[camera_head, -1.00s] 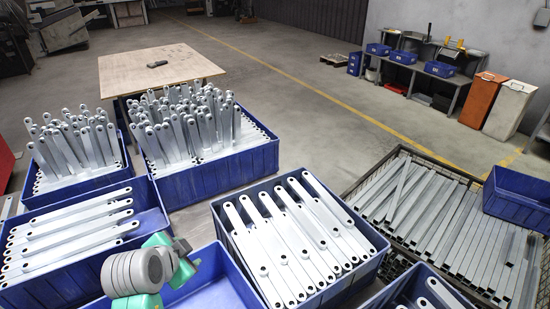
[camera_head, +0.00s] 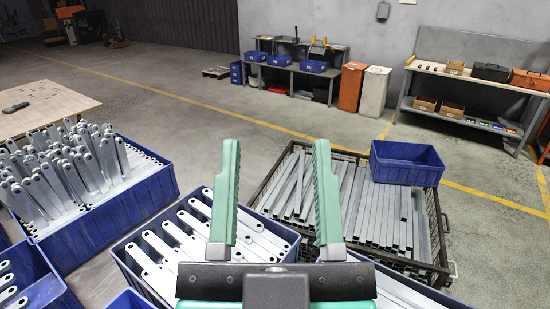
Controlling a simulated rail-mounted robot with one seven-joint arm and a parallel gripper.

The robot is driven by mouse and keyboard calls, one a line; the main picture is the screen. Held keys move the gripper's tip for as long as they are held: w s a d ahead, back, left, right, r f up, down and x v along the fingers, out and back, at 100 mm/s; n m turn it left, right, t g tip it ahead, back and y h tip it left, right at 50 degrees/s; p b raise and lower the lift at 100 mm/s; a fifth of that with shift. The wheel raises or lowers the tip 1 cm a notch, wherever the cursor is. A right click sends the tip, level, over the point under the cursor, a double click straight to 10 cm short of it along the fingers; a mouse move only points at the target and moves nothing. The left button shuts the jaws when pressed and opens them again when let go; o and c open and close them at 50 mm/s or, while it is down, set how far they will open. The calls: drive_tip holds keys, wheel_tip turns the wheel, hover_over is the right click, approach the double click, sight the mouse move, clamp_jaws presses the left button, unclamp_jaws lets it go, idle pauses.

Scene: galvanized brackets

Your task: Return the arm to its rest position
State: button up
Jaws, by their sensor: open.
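My gripper (camera_head: 276,165) shows large at the lower middle of the head view. Its two green fingers stand upright and wide apart, with nothing between them. Its black palm is at the bottom edge. It appears in front of a blue bin (camera_head: 128,262) of flat galvanized brackets (camera_head: 195,232) and hides part of that bin. I cannot tell its exact height above the bins.
A wire crate (camera_head: 437,232) of long metal bars is at right, with an empty blue bin (camera_head: 408,164) on its far corner. A blue bin (camera_head: 157,190) of upright brackets is at left, near a wooden table (camera_head: 45,102). Workbenches (camera_head: 470,80) line the wall; open floor lies between.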

wheel_tip(320, 180, up, 32)
drive_tip(key=f+p, duration=0.1)
drive_tip(key=p, duration=3)
wheel_tip(320, 180, down, 51)
drive_tip(key=b, duration=5)
drive_tip(key=shift+d+b, duration=0.15)
drive_tip(key=shift+b, duration=0.25)
